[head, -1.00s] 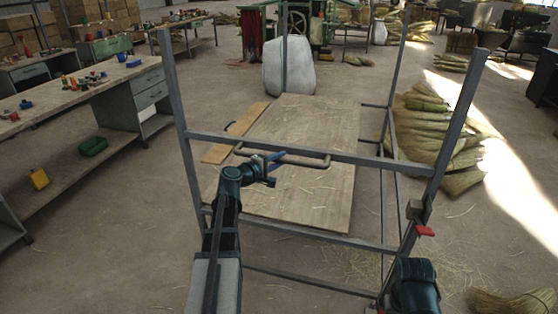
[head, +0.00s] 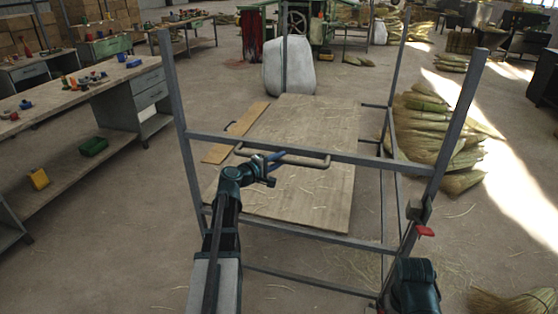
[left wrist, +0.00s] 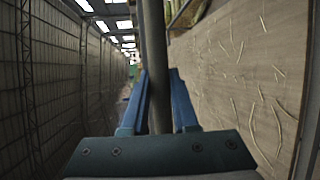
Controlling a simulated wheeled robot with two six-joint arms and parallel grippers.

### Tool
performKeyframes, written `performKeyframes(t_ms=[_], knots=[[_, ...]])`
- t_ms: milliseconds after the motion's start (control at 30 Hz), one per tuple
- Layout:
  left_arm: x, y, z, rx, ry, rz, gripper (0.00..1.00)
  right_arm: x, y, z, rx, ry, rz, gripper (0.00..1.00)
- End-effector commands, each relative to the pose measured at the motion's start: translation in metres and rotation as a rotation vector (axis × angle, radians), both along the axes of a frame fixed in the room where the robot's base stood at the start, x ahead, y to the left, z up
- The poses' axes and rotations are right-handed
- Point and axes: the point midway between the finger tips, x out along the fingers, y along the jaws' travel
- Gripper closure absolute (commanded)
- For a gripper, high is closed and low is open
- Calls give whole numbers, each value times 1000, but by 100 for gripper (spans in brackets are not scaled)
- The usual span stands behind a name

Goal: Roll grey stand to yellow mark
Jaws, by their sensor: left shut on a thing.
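The grey stand (head: 310,153) is a tall frame of metal bars around a wooden deck (head: 325,120) with loose straw on it. It stands upright in front of me. A brownish handle bar (head: 305,161) runs along its near crossbar. My left gripper (head: 268,168) is shut on the left part of this handle. In the left wrist view the bar (left wrist: 153,60) passes between the two blue fingers (left wrist: 158,105). I see no yellow mark on the floor.
A workbench (head: 70,93) with tools and a lower shelf stands on the left. Straw bundles (head: 425,130) lie right of the stand, with another bundle (head: 512,303) at the bottom right. A white sack (head: 289,68) stands behind it. Floor between the bench and stand is clear.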

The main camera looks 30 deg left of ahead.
Motion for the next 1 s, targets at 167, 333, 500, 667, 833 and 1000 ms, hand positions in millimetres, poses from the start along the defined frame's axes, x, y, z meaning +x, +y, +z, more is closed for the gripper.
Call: performKeyframes(t_ms=[167, 333, 500, 667, 833, 1000], knots=[[0, 0, 0, 1, 1, 0, 100, 0, 0, 0, 0, 0, 0, 50], [0, 0, 0, 1, 1, 0, 100, 0, 0, 0, 0, 0, 0, 50], [6, 2, 0, 1, 1, 0, 100, 0, 0, 0, 0, 0, 0, 50], [17, 5, 0, 0, -1, 2, 100, 0, 0, 0, 0, 0, 0, 50], [16, 5, 0, 0, 0, 2, 100, 0, 0, 0, 0, 0, 0, 50], [15, 4, 0, 0, 0, 1, 43, 0, 0, 0, 0, 0, 0, 50]])
